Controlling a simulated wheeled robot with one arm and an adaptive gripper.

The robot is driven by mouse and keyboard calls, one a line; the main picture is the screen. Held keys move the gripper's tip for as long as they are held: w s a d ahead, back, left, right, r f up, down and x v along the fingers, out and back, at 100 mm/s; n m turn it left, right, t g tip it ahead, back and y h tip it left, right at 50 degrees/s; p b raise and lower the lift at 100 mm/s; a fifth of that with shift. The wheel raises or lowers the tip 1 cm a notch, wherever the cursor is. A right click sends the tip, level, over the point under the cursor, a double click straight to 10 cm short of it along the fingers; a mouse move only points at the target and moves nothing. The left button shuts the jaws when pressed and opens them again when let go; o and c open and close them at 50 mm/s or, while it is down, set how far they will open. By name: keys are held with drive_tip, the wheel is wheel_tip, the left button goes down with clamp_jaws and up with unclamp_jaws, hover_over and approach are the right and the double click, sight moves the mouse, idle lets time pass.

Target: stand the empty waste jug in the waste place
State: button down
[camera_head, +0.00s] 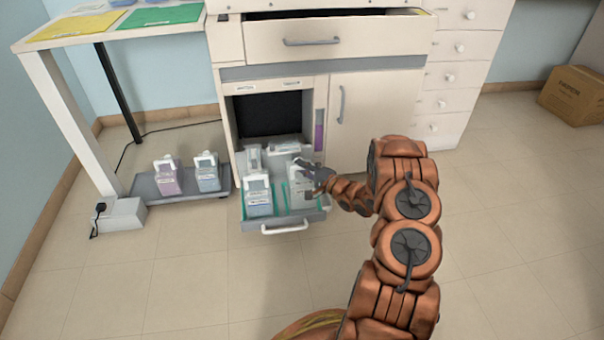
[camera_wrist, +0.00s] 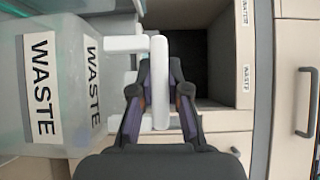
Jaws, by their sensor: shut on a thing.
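A clear, near-empty jug (camera_head: 297,190) is at the front right of the pulled-out drawer (camera_head: 312,219), with green marked lines beside it. In the wrist view the jug (camera_wrist: 70,110) fills the left side and shows two WASTE labels. Its white handle (camera_wrist: 160,80) passes between my fingers. My gripper (camera_head: 318,178) is shut on this handle, and the wrist view shows its fingers (camera_wrist: 160,95) on either side. The jug looks upright. I cannot tell whether its base touches the drawer floor.
A jug with bluish liquid (camera_head: 258,196) stands front left in the drawer, with another jug (camera_head: 253,158) behind it. A pink jug (camera_head: 167,178) and a blue jug (camera_head: 208,174) stand on a low grey platform (camera_head: 146,188) at left. The floor ahead of the drawer is clear.

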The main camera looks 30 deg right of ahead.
drive_tip(key=shift+f, duration=1)
drive_tip(key=c, duration=1.2)
unclamp_jaws()
drive_tip(key=shift+o, duration=0.2)
